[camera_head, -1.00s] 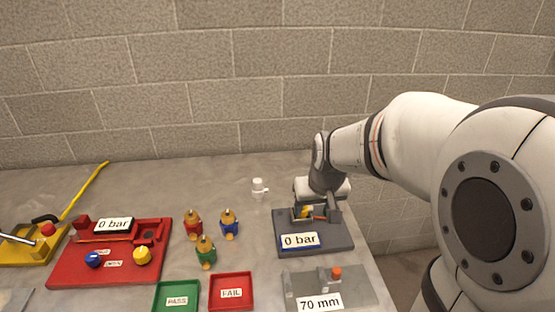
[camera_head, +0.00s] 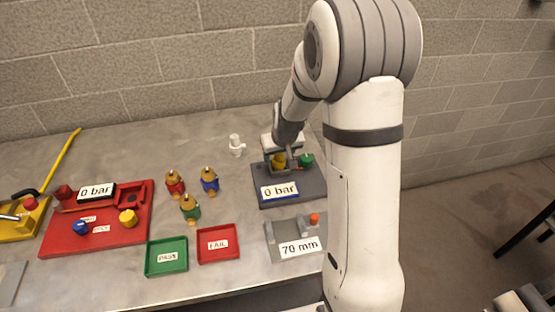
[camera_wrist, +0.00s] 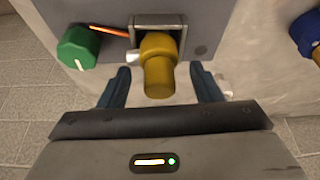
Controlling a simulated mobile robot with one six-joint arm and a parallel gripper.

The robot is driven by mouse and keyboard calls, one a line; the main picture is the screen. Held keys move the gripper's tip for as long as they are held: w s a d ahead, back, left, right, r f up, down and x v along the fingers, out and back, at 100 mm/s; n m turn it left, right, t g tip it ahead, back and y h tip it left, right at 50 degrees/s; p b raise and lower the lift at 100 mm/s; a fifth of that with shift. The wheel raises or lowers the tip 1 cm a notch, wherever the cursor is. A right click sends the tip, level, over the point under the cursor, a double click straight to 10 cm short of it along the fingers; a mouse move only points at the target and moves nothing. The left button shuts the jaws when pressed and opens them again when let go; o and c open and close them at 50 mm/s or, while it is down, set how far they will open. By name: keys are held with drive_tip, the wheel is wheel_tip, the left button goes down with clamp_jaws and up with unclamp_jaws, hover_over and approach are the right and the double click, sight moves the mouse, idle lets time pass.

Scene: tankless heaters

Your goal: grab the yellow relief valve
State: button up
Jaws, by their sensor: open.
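The yellow relief valve (camera_wrist: 158,68) sits in a metal bracket on the grey test stand (camera_wrist: 205,30). In the head view the valve (camera_head: 279,160) shows at the back of the grey stand (camera_head: 300,190), partly hidden by my wrist. My gripper (camera_wrist: 158,82) is open, with one dark finger on each side of the valve. I see gaps on both sides and cannot tell how deep the fingers reach. In the head view my gripper (camera_head: 283,146) is over the stand, its fingers mostly hidden.
A green knob (camera_wrist: 77,48) on the stand is close to the left finger. A blue-collared valve (camera_wrist: 307,35) is at the right. Several brass valves (camera_head: 209,181), a white fitting (camera_head: 236,145), a red stand (camera_head: 100,235), and green (camera_head: 166,257) and red (camera_head: 218,244) trays share the table.

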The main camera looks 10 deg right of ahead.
drive_tip(key=shift+x, duration=0.9)
drive_tip(key=shift+r, duration=0.1)
drive_tip(key=c, duration=1.1)
drive_tip(key=shift+c, duration=0.2)
